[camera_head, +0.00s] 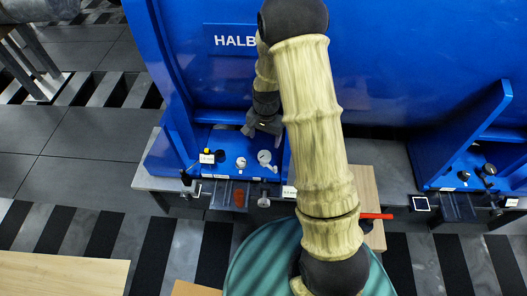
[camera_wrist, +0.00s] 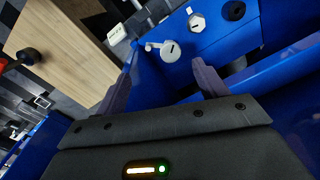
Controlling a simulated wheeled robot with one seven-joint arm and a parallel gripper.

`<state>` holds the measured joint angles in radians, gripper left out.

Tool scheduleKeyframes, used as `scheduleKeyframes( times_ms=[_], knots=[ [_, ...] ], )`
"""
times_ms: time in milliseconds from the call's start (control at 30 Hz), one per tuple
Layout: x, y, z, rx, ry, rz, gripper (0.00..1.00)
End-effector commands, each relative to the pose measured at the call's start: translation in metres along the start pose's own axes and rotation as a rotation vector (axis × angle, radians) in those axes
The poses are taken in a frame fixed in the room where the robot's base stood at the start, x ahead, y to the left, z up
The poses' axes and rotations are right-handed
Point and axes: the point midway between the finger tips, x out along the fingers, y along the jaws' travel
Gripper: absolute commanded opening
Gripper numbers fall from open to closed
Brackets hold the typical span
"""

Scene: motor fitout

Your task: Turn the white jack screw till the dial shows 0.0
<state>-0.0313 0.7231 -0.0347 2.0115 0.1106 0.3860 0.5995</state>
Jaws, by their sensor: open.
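The white jack screw (camera_head: 241,163) stands on the blue motor foot in the head view. In the wrist view it is a white hex head (camera_wrist: 197,22) with a dark slot, beyond the fingers. The round white dial (camera_head: 264,157) is just right of it; it also shows in the wrist view (camera_wrist: 171,51), its reading too small to tell. A small white label (camera_head: 289,191) on the front edge seems to read about 0.2 mm, not clearly. My gripper (camera_head: 262,131) is open and empty, above and behind the dial and screw, apart from both; its spread fingers show in the wrist view (camera_wrist: 163,72).
A black bolt head (camera_head: 220,155) and a yellow-topped part (camera_head: 207,152) are left of the screw. The blue motor body (camera_head: 400,60) rises behind. A wooden board (camera_head: 364,184) and red-handled tool (camera_head: 376,216) lie right.

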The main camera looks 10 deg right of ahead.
Motion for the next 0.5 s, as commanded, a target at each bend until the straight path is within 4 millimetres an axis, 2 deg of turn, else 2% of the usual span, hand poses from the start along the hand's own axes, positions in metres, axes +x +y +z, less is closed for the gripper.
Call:
scheduleKeyframes(
  times_ms=[300,500],
  knots=[
    [0.07,-0.018,-0.029,0.175,-0.006,0.024,0.72],
    [0.101,-0.023,-0.04,0.251,-0.003,0.03,0.72]
  ],
)
